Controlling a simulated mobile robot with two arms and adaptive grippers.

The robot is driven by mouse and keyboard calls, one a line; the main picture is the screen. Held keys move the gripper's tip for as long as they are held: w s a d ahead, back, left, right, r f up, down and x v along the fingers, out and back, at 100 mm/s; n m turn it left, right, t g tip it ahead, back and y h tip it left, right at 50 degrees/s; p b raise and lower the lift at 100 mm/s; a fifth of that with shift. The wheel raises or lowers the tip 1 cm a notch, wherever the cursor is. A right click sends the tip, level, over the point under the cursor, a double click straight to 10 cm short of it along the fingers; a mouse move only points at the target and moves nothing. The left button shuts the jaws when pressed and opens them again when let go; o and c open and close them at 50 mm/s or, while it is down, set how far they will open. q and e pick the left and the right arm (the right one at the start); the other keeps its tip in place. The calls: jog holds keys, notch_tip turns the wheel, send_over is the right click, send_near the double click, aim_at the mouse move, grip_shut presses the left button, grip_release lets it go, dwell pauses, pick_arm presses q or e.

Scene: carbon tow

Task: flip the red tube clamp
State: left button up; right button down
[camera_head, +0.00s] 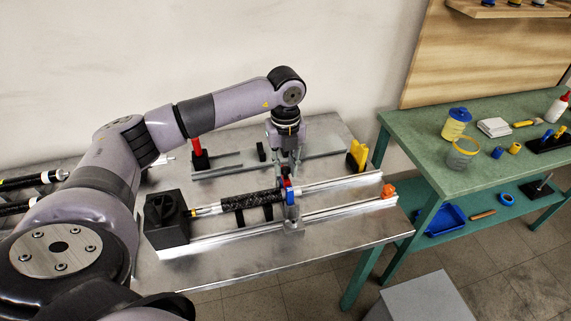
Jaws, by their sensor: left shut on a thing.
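My left gripper (288,174) reaches down over the right end of a black woven tube (252,201). Its fingers are shut on a small red part, which I take to be the red tube clamp (286,183); the fingers hide most of it. A blue part (290,197) sits just below, on a grey upright holder at the tube's end. Another red piece, an upright red handle (197,147) on a black base, stands farther back to the left, apart from the gripper. My right gripper is not in view.
A black block (166,222) stands at the tube's left end. Metal rails (340,206) run along the table, with an orange block (388,191) at their right end. A yellow-and-black piece (356,156) stands behind. A green bench (490,165) with jars is at right.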

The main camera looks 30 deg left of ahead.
pick_arm(q)
grip_shut()
jog(key=shift+d+f+b, duration=0.1)
jog(key=shift+f+b, duration=0.15)
jog(key=shift+b, duration=0.15)
jog(key=shift+s+d+f+t+y+b, duration=0.3)
jog(key=shift+t+y+b, duration=0.25)
jog(key=shift+b, duration=0.35)
jog(key=shift+y, duration=0.25)
jog(key=shift+r, duration=0.1)
jog(key=o, duration=0.8)
grip_release()
jog(key=shift+c, duration=0.2)
